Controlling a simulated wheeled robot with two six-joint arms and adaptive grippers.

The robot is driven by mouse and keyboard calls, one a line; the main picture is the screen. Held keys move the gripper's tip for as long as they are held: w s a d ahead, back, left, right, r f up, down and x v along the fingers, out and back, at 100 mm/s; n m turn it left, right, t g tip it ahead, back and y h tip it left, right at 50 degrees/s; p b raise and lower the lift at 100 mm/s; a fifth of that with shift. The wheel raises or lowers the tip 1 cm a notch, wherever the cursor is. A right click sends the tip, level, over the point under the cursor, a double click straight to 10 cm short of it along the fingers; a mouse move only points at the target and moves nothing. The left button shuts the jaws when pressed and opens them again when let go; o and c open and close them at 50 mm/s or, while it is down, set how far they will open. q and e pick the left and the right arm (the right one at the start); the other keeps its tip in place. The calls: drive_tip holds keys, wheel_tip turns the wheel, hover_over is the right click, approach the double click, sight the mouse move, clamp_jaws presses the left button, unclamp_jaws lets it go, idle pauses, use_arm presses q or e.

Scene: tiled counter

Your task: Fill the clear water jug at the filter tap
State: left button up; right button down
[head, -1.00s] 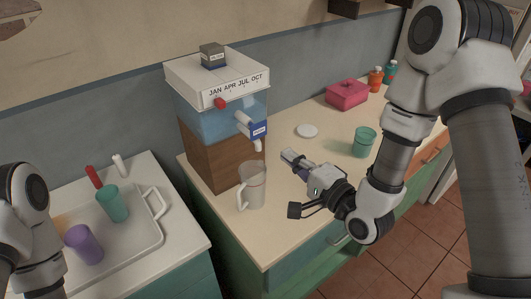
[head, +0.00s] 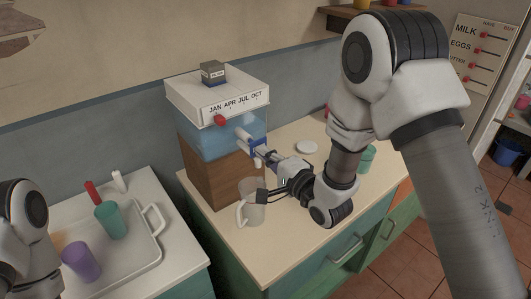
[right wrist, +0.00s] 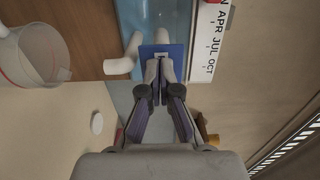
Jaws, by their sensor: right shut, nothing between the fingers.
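The water filter (head: 210,165) has a white lid, a blue water tank and a brown lower part. Its tap (head: 243,134) has a white body and a blue plate, which shows clearly in the right wrist view (right wrist: 176,50). The clear jug (head: 254,213) stands upright on the counter below the tap, handle to the left; its rim shows in the right wrist view (right wrist: 52,78). I cannot make out water in it. My right gripper (head: 256,151) is shut and empty, fingertips at the blue plate; I cannot tell whether they touch. My left gripper is out of view.
A tray (head: 140,262) with a teal cup (head: 110,221) and a purple cup (head: 81,262) sits on the left counter. A white disc (head: 307,147) lies behind my right arm, which partly hides a green cup (head: 368,156). The counter's front is clear.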

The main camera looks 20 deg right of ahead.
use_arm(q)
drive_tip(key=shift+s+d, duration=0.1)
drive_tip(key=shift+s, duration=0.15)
use_arm(e)
drive_tip(key=shift+w+a+r, duration=0.1)
drive_tip(key=shift+w+r, duration=0.05)
drive_tip(key=shift+w, duration=0.25)
drive_tip(key=shift+w+a+r, duration=0.1)
drive_tip(key=shift+w+r, duration=0.05)
drive_tip(key=shift+w, duration=0.25)
drive_tip(key=shift+r, duration=0.1)
idle(0.8)
